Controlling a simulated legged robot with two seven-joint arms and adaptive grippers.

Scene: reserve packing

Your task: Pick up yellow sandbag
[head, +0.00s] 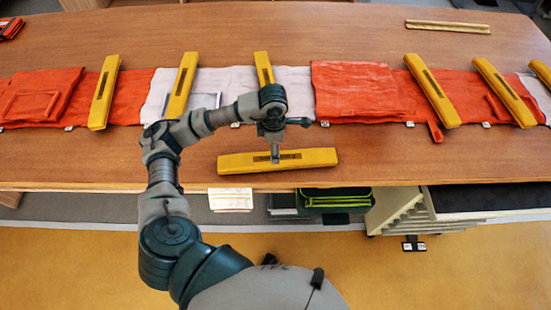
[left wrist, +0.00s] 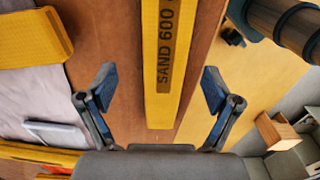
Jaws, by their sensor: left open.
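A yellow sandbag (head: 310,158) lies flat near the table's front edge in the head view. In the left wrist view the same sandbag (left wrist: 160,100) runs lengthwise between the fingers, with the dark print "SAND 600" on it. In the left wrist view my left gripper (left wrist: 157,88) is open, with one finger on each side of the sandbag and a gap to both. I cannot tell how high the fingertips are above the table. My right gripper is not in view.
Other yellow sandbags (head: 104,92) lie across a row of orange and pale fabric (head: 353,90) behind. A long yellow strip (head: 447,27) lies at the back right. The wooden table (head: 100,160) is bare at the front left. A drawer unit (head: 400,208) stands below the front edge.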

